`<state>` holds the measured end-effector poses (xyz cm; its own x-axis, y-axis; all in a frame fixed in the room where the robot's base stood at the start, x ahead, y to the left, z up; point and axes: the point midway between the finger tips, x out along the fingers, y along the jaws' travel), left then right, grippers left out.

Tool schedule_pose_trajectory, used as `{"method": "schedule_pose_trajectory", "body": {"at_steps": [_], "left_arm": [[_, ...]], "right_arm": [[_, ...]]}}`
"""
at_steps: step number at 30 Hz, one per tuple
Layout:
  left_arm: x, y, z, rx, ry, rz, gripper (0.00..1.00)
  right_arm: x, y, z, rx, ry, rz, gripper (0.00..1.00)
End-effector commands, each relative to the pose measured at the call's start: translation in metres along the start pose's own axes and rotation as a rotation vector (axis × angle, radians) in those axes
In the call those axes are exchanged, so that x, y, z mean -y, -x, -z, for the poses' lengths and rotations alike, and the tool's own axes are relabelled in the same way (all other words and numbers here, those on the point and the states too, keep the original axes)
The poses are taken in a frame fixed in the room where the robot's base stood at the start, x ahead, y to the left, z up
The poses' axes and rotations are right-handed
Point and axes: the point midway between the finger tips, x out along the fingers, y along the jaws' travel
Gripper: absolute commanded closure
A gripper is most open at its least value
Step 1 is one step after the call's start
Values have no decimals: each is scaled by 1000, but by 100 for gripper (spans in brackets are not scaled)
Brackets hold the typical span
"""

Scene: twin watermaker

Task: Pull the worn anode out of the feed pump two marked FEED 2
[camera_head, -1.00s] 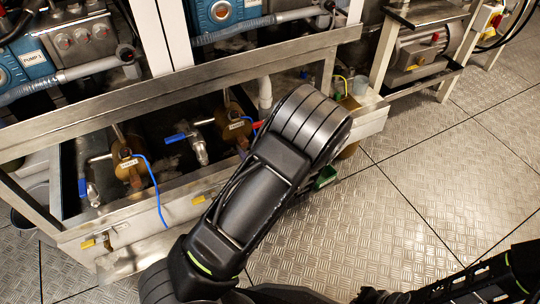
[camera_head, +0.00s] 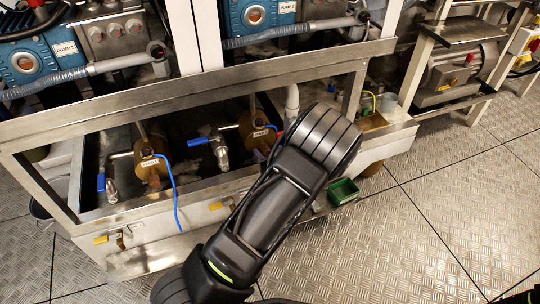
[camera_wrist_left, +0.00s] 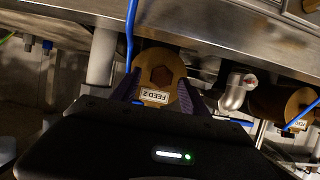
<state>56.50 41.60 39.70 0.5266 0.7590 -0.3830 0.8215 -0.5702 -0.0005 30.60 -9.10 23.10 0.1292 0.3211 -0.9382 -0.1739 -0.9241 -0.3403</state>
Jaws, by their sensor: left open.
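Feed pump two is a round brass body with a white FEED 2 label (camera_wrist_left: 157,95), upside down in the left wrist view. A dark hexagonal plug or recess (camera_wrist_left: 162,76) sits in its face; I cannot tell whether it is the anode. My left gripper (camera_wrist_left: 160,98) is open, its dark fingers either side of the brass face, apparently not closed on anything. In the head view feed pump two (camera_head: 257,127) shows behind my left arm, which hides the gripper there.
A similar brass pump (camera_head: 152,164) with a blue cable stands to the left. A blue-handled valve (camera_head: 220,150) lies between the pumps. A steel frame rail (camera_head: 200,90) crosses above the bay. A green bin (camera_head: 343,191) is on the right. The floor at right is clear.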

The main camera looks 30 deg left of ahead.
Motion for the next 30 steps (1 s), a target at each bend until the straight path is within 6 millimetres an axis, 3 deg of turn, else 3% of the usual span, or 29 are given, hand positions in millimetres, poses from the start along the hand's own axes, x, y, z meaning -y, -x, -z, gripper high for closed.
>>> {"method": "schedule_pose_trajectory", "body": {"at_steps": [5,24,29,30], "left_arm": [[0,0,0,0,0,0,47],[0,0,0,0,0,0,100],[0,0,0,0,0,0,100],[0,0,0,0,0,0,75]], "right_arm": [[0,0,0,0,0,0,100],[0,0,0,-1,0,0,100],[0,0,0,-1,0,0,100],[0,0,0,-1,0,0,100]]}}
